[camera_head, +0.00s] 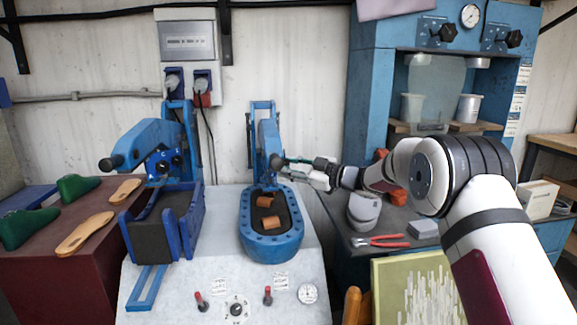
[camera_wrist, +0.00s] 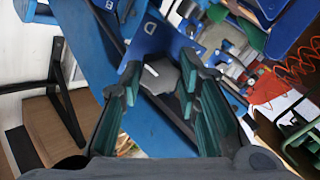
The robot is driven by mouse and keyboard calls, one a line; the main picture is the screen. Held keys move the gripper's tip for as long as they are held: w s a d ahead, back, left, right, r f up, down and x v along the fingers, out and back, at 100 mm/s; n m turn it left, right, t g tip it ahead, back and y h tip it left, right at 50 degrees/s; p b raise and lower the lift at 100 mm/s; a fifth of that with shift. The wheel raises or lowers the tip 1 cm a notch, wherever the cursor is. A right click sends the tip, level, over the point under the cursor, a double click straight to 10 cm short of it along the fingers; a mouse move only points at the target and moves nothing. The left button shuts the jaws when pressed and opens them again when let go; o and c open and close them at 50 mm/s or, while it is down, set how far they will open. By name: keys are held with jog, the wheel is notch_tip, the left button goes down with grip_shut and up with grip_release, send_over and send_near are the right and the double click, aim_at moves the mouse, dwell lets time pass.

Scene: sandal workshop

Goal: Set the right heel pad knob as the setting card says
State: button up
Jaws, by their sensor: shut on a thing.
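The right press (camera_head: 270,226) is blue, with an oval bed holding two brown pads. The right heel pad knob (camera_head: 276,161) is a dark round knob on the front of its upper arm. My gripper (camera_head: 288,163) reaches it from the right and is shut on it. In the wrist view the dark knob (camera_wrist: 160,76) sits between my green-lined fingers, in front of a blue plate with a white mark. Its exact setting cannot be read. Two small printed cards, a left one (camera_head: 219,285) and a right one (camera_head: 281,281), lie on the white console; their text is too small to read.
The console (camera_head: 180,312) carries a dial (camera_head: 237,308), red-tipped levers and a gauge (camera_head: 308,293). Red-handled pliers (camera_head: 380,241) lie on the bench under my arm.

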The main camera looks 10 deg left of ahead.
jog(key=m, duration=0.5)
jog(key=shift+f+m+p, duration=0.1)
jog(key=shift+m+p, duration=0.2)
jog(key=shift+m, duration=0.1)
dwell(0.4)
jog(key=o, duration=1.2)
jog(key=shift+c, duration=0.2)
jog(key=shift+d, duration=0.1)
jog(key=v, duration=1.2)
